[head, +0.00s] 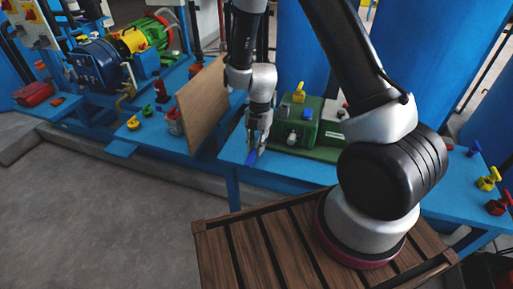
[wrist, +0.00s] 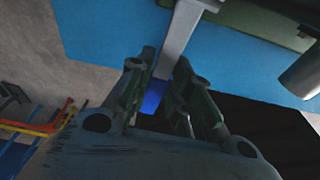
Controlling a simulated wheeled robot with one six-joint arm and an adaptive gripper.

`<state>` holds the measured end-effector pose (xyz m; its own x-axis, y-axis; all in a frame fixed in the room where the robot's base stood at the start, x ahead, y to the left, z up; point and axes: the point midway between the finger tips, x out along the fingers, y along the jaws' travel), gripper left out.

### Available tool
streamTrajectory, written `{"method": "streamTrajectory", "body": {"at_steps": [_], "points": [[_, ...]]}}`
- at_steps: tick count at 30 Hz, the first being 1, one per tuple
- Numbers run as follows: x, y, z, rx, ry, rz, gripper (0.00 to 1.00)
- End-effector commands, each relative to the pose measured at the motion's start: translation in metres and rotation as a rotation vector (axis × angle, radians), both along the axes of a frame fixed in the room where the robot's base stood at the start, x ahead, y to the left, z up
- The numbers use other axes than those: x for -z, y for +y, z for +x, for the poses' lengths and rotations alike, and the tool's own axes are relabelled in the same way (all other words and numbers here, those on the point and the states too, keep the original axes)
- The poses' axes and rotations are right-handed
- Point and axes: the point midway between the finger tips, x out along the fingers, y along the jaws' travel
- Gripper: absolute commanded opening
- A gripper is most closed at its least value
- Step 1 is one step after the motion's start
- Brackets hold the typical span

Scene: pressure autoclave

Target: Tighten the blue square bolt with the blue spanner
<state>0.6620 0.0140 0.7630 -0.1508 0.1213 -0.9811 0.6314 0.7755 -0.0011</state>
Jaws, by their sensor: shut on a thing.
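My gripper (head: 257,138) is over the blue bench, just left of the green unit, and points down. It is shut on a blue piece, which looks like the blue spanner (head: 251,158), hanging below the fingers. In the wrist view, a bit of blue (wrist: 153,97) shows between the two fingers of my gripper (wrist: 160,75). A grey bar (wrist: 180,38) runs up from between the fingertips; I cannot tell whether it is part of the spanner.
The blue bench (head: 300,170) lies beneath my gripper. A green unit (head: 327,125) with several knobs and a yellow valve (head: 299,92) stands close on the right. A wooden board (head: 203,106) stands upright on the left. A slatted wooden platform (head: 270,245) is in front.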

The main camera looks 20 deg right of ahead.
Motion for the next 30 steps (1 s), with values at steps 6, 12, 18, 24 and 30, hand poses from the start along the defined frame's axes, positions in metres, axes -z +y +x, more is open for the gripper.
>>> {"method": "streamTrajectory", "body": {"at_steps": [6, 12, 18, 24, 30], "points": [[-0.01, 0.0, 0.0, -0.001, 0.0, 0.0, 0.0], [-0.019, 0.0, 0.0, -0.001, -0.001, 0.0, 0.0], [-0.028, 0.0, 0.0, -0.001, -0.002, 0.0, 0.0], [-0.036, 0.0, 0.0, -0.002, -0.002, 0.0, 0.0], [-0.039, 0.0, 0.0, -0.001, -0.001, 0.0, 0.0]]}}
